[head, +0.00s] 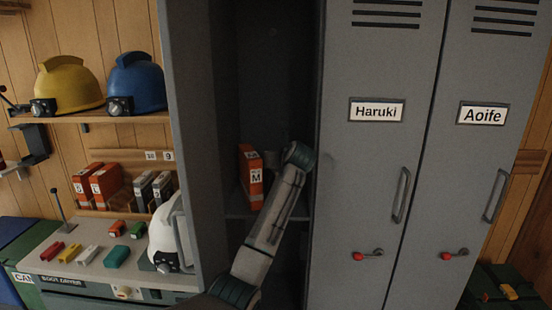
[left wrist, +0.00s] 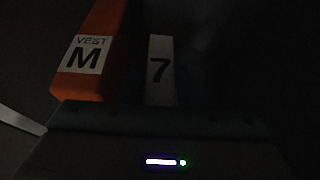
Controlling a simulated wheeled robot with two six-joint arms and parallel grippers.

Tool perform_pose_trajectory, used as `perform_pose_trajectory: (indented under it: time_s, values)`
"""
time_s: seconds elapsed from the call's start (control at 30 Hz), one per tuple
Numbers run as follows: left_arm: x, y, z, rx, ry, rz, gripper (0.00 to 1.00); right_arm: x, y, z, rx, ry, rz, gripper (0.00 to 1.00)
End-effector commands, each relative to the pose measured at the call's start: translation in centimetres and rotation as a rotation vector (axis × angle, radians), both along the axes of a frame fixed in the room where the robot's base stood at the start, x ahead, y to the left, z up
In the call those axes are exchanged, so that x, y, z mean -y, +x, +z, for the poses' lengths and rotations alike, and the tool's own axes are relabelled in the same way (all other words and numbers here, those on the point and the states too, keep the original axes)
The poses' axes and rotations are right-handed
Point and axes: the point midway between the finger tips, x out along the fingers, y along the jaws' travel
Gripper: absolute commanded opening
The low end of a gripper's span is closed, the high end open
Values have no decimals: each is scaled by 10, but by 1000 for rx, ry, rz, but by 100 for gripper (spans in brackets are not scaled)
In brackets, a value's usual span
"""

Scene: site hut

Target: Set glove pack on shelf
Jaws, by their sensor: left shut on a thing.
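My left arm reaches into the open locker, and its wrist (head: 300,157) is at the right side of the opening. The gripper's fingers are hidden in the head view. In the left wrist view a glove pack marked 7 (left wrist: 161,70) is in front of my left gripper, which is shut on it; the fingers are too dark to make out. The locker shelf (head: 236,212) shows below an orange vest pack marked M (head: 250,178), standing at its left. The vest pack also shows left of the glove pack in the left wrist view (left wrist: 92,58). I cannot tell whether the glove pack touches the shelf.
Closed lockers labelled Haruki (head: 376,111) and Aoife (head: 482,115) stand to the right. Further left are a yellow helmet (head: 68,84), a blue helmet (head: 136,82), orange packs (head: 105,184), grey packs (head: 144,190) and a white helmet (head: 168,235).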

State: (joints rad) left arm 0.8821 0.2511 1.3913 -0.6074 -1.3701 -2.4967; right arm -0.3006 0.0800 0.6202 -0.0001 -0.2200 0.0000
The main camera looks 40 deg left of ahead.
Motion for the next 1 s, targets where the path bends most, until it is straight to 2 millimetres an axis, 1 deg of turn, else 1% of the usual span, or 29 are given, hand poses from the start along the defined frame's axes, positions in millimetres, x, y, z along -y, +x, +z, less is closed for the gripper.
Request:
perform_pose_trajectory:
  time_s: [0.03,0.07,0.1,0.13,0.17,0.4,0.5,0.53,0.67,0.9,1.0]
  values:
    - [0,0,-1,-2,0,-1,0,-1,0,3,0,1,0,36]
    - [0,0,-2,-1,0,0,37,-1,0,2,0,1,0,36]
    - [0,0,-2,-1,0,0,45,-1,0,1,0,1,0,36]
    - [0,0,-2,-1,0,0,51,-1,0,1,0,1,0,36]
    - [0,0,-2,-1,0,0,53,-1,0,1,0,1,0,36]
    - [0,0,-1,-1,0,0,53,-1,0,1,0,1,0,36]
    - [0,0,0,1,-1,0,53,-1,0,-3,0,1,0,36]
    - [3,-1,1,1,-1,-1,53,-1,0,-3,0,1,0,36]
    - [19,-12,8,3,-1,-1,53,-1,0,-9,0,1,0,36]
    - [58,-41,28,3,-1,-3,53,-1,1,-23,1,1,0,36]
    - [72,-51,35,2,-2,-2,53,-1,1,-27,1,1,0,36]
